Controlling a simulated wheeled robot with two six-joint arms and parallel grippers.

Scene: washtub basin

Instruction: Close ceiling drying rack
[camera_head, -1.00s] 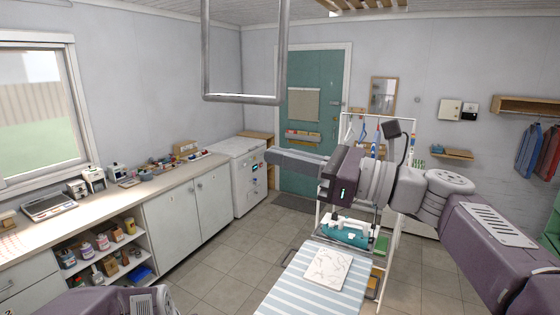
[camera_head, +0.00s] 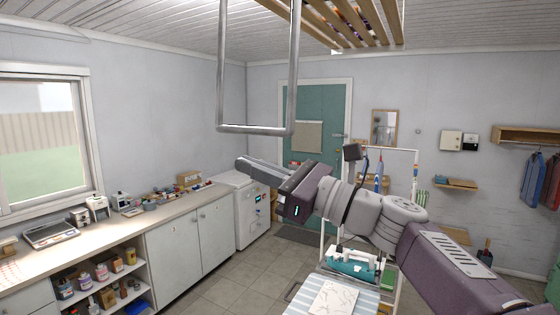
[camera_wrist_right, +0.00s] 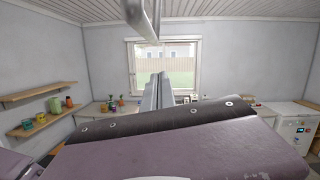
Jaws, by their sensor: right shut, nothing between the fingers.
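The ceiling drying rack shows as wooden slats (camera_head: 345,20) under the ceiling at the top. A grey U-shaped metal bar (camera_head: 256,129) hangs down in front of the door. My right gripper (camera_head: 243,164) is shut and empty. It shows below the bar's lower crosspiece and points left; the gap in depth is hard to judge. In the right wrist view my closed fingers (camera_wrist_right: 158,78) point forward, with a grey metal bar (camera_wrist_right: 146,20) above them, apart from them in the picture. My left gripper is not in view.
A counter (camera_head: 110,235) with scales, jars and boxes runs along the left wall. A white appliance (camera_head: 250,215) stands at its far end. An ironing board (camera_head: 340,299) with a teal iron (camera_head: 352,264) is below my right arm. The air around the bar looks clear.

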